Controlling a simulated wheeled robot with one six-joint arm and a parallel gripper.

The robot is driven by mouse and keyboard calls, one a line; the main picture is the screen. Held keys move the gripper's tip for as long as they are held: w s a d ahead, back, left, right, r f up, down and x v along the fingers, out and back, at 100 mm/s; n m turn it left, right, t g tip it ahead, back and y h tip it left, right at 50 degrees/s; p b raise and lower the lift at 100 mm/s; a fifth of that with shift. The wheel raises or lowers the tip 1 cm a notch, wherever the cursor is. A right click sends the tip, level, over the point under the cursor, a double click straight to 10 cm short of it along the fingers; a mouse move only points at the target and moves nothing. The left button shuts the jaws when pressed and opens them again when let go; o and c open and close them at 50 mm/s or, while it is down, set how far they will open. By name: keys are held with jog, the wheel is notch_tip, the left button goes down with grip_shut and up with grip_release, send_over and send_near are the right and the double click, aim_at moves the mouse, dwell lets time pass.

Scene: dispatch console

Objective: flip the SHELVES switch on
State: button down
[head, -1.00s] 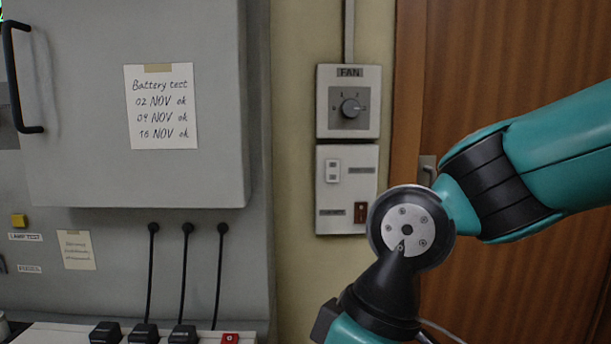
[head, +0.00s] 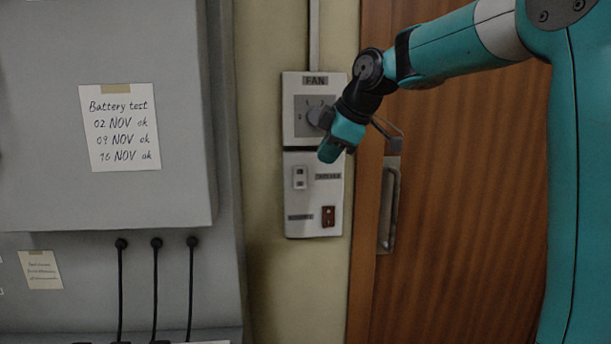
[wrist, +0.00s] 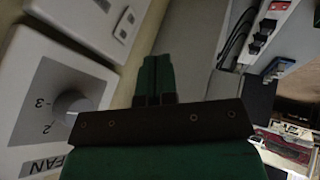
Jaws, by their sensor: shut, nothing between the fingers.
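The lower wall plate (head: 313,226) carries a pale rocker switch (head: 299,178) at upper left and a red-brown rocker (head: 328,216) at lower right. Each has a small label beside it, too blurred for me to read, so I cannot tell which is SHELVES. My gripper (head: 328,155) is in front of the plate's top edge, above and right of the pale rocker, apart from it as far as I can see. In the wrist view my shut, empty fingers (wrist: 155,75) point toward the plate's side; the pale rocker (wrist: 125,22) shows beyond them. Rocker positions are unclear.
The FAN plate (head: 300,120) with its round knob (head: 320,115) sits directly above, partly behind my gripper. A wooden door (head: 450,220) with a metal handle (head: 389,205) is at right. A grey cabinet (head: 185,190) with hanging cables stands at left.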

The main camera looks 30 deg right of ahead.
aim_at(305, 183)
dwell(0.3)
jog(key=p+x, duration=0.1)
jog(key=x, duration=0.2)
jog(key=w+d+p+x, duration=0.1)
jog(key=x, duration=0.3)
jog(key=r+p+x, duration=0.1)
jog(key=x, duration=0.3)
jog(key=shift+w+d+f, duration=0.1)
jog(key=shift+w+d, duration=0.05)
jog(key=shift+w, duration=0.3)
jog(key=shift+w+d+f+p, duration=0.25)
jog(key=shift+w+p, duration=0.2)
jog(key=shift+w, duration=0.15)
jog(key=b, duration=0.1)
jog(key=f+b, duration=0.1)
jog(key=shift+w+d+b, duration=0.1)
jog(key=shift+w+b, duration=0.1)
jog(key=shift+b, duration=0.2)
jog(key=shift+r+t+p, duration=0.3)
jog(key=shift+r+p, duration=0.1)
jog(key=shift+r, duration=0.1)
